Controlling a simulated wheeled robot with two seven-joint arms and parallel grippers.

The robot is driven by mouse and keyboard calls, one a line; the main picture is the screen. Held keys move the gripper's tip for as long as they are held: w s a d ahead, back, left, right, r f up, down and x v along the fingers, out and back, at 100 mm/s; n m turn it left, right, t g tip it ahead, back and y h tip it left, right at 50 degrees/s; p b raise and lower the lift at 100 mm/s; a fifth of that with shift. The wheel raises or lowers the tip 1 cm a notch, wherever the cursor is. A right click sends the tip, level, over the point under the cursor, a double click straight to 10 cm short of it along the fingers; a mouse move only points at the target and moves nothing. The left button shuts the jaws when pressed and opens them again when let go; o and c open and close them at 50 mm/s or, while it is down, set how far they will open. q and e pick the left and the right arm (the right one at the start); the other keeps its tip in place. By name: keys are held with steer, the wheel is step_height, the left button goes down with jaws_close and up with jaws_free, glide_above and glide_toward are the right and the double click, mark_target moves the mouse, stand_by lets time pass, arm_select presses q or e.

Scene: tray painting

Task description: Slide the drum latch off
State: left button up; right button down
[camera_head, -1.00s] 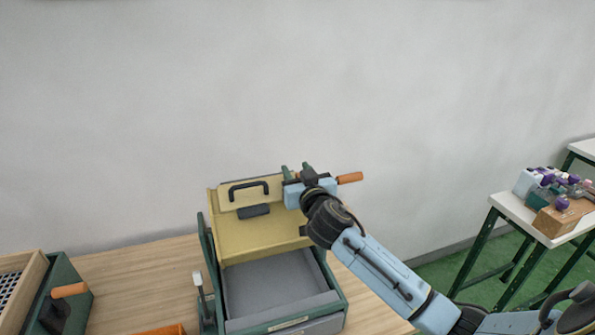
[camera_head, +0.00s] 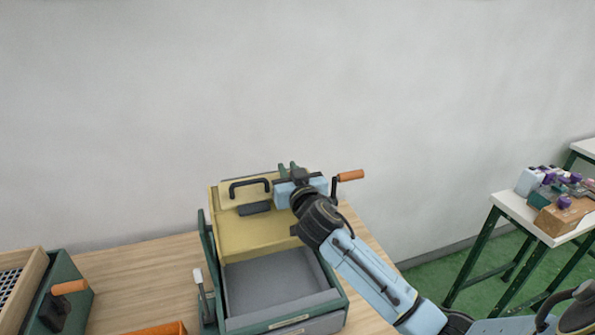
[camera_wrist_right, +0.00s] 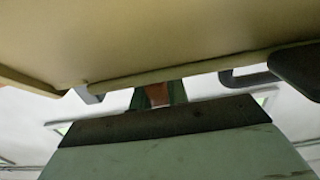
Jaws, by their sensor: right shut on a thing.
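The yellow drum housing (camera_head: 245,235) stands on the wooden table, with a black handle (camera_head: 249,184) on its upper face. My right gripper (camera_head: 287,168) is at the housing's upper right edge. It is shut on a small orange-brown piece, which I take for the drum latch (camera_wrist_right: 157,95). In the right wrist view this piece sits between the two dark green fingers (camera_wrist_right: 158,93), just below the yellow panel edge. The rest of the latch is hidden. My left gripper is not in view.
A crank with an orange grip (camera_head: 350,175) sticks out right of my gripper. A grey open tray (camera_head: 275,285) lies in front of the housing. A green box with an orange lever (camera_head: 70,287) is at left. A side table (camera_head: 515,208) with bottles stands at right.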

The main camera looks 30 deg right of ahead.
steer(key=shift+a, duration=0.4)
steer(key=shift+d, duration=0.1)
steer(key=c, duration=1.7)
jaws_free()
steer(key=shift+c, duration=0.2)
steer(key=o, duration=0.4)
steer(key=shift+w+a, duration=0.1)
steer(key=shift+a, duration=0.1)
steer(key=shift+d, duration=0.1)
steer(key=b+v, duration=0.2)
steer(key=v, duration=1.1)
steer(key=shift+s, duration=0.25)
steer(key=shift+f, duration=0.1)
